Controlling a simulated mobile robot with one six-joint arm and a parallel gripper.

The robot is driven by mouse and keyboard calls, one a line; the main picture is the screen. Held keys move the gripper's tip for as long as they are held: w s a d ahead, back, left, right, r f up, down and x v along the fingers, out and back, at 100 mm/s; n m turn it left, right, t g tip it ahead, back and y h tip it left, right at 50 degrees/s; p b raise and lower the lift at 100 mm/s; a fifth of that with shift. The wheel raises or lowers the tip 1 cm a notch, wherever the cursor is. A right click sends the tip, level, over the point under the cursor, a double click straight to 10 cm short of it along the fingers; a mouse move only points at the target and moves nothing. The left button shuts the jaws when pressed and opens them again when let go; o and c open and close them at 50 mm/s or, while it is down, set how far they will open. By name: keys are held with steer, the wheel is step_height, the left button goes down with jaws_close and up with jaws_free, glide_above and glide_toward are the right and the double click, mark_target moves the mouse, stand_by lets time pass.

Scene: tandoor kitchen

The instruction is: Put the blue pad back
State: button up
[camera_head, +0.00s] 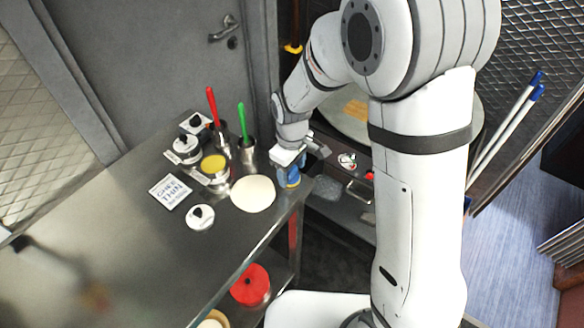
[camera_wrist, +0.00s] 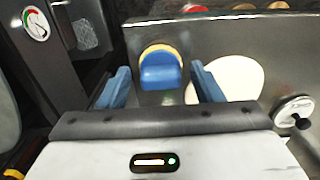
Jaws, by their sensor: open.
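The blue pad (camera_head: 289,179), with a yellow part, is at the right end of the steel counter, close to its edge. It also shows in the wrist view (camera_wrist: 160,74), where its blue face lies between my two fingers, with a yellow rim behind it. My gripper (camera_head: 291,167) is over the pad and partly hides it in the head view. In the wrist view my gripper (camera_wrist: 160,82) is open, with a visible gap between each finger and the pad.
A pale dough disc (camera_head: 253,194) lies left of the pad. Behind it stand metal cups with a green-handled tool (camera_head: 242,120) and a red-handled tool (camera_head: 212,105). A label card (camera_head: 170,191) and a white lid (camera_head: 200,217) lie farther left. A red pot (camera_head: 250,286) sits below the counter.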

mark_target(292, 170)
step_height(292, 170, up, 12)
steer(key=s+d+r+m+t, duration=0.1)
steer(key=s+d+r+m, duration=0.1)
steer(key=s+d+m, duration=0.4)
steer(key=s+d+r+m+t, duration=0.2)
steer(key=s+d+m, duration=0.3)
steer(key=s+d, duration=0.4)
steer(key=d+b, duration=0.1)
steer(key=d, duration=0.3)
steer(key=shift+s+d+r+m, duration=0.15)
steer(key=shift+d+r+m, duration=0.15)
steer(key=shift+r+m, duration=0.1)
